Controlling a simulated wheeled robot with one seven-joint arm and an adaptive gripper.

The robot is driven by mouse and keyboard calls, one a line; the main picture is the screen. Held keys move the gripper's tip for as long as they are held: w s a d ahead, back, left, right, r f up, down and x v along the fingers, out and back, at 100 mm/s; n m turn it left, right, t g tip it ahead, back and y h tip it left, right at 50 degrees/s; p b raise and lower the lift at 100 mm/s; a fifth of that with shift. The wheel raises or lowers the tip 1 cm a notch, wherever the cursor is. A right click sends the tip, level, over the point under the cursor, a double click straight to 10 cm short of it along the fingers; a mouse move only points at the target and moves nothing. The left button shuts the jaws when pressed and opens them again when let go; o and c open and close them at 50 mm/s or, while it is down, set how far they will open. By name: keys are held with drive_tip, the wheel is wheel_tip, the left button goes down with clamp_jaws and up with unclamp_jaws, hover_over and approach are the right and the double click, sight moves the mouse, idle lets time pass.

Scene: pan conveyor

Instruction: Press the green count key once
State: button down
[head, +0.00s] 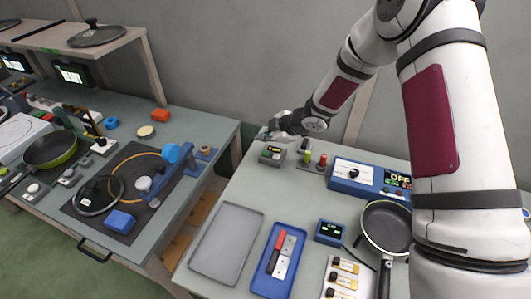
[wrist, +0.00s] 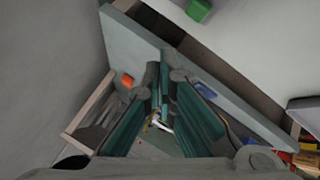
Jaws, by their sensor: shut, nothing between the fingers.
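In the wrist view the teal fingers (wrist: 163,110) point away from the camera. A green cap (head: 307,157) stands on a small base to the right of the box, beside a red one (head: 323,160). A green block (wrist: 199,10) shows at the top of the wrist view, apart from the fingers. I cannot tell which green piece is the count key.
A blue unit with an OFF display (head: 370,180) stands to the right at the back. A grey tray (head: 226,240), a blue tray (head: 279,258), a small blue display box (head: 330,232) and a pan (head: 387,225) lie in front. A gap separates the left bench (head: 190,195).

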sight(265, 154)
drive_tip(key=shift+f+b, duration=0.3)
drive_tip(key=shift+f, duration=1.65)
drive_tip(key=shift+f, duration=0.4)
drive_tip(key=shift+f, duration=0.45)
idle(0.6)
drive_tip(key=shift+r, duration=0.9)
drive_tip(key=shift+r, duration=2.5)
